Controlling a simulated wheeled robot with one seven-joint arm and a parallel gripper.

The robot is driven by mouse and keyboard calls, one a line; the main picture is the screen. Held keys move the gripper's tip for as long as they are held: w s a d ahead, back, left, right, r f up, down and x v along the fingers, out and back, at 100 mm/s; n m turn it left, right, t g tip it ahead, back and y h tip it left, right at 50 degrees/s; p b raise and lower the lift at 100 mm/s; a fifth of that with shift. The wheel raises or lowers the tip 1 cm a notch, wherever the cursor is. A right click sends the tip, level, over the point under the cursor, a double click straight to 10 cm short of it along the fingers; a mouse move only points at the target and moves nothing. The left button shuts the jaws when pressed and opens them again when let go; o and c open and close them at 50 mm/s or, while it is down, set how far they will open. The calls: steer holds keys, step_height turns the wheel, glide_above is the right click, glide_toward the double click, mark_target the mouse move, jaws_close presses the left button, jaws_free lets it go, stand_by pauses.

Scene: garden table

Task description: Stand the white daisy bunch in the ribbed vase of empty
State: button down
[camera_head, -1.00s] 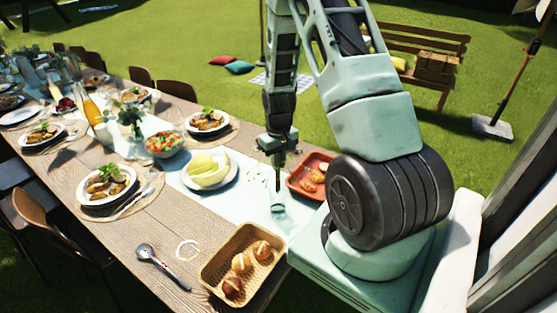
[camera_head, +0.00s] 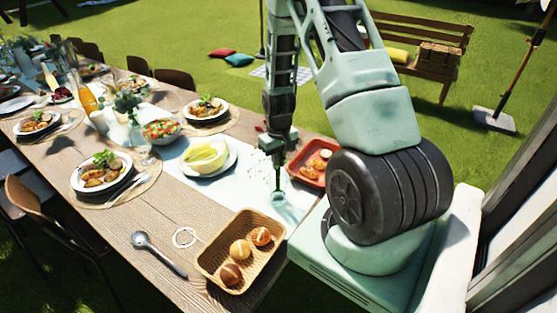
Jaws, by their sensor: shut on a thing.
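My gripper (camera_head: 274,150) points down over the near right part of the table and is shut on the white daisy bunch (camera_head: 260,172). The bunch shows only as thin stems and small pale specks at and below the jaws, so its exact tilt is hard to tell. A pale, see-through glass vase (camera_head: 285,208) stands below the gripper, near the table's right edge. Its ribs are too small to make out. I cannot tell whether the stem ends are inside its mouth or just above it.
A bread basket (camera_head: 209,262) stands in front of the vase. A red tray (camera_head: 303,180) with food lies close behind it, and a bowl on a plate (camera_head: 229,170) stands to the left.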

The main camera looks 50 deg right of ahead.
steer(key=c, duration=1.4)
jaws_free()
steer(key=shift+o, duration=0.2)
step_height(320, 180, up, 17)
steer(key=b, duration=0.2)
steer(key=shift+r+b, duration=0.2)
steer(key=shift+b, duration=0.15)
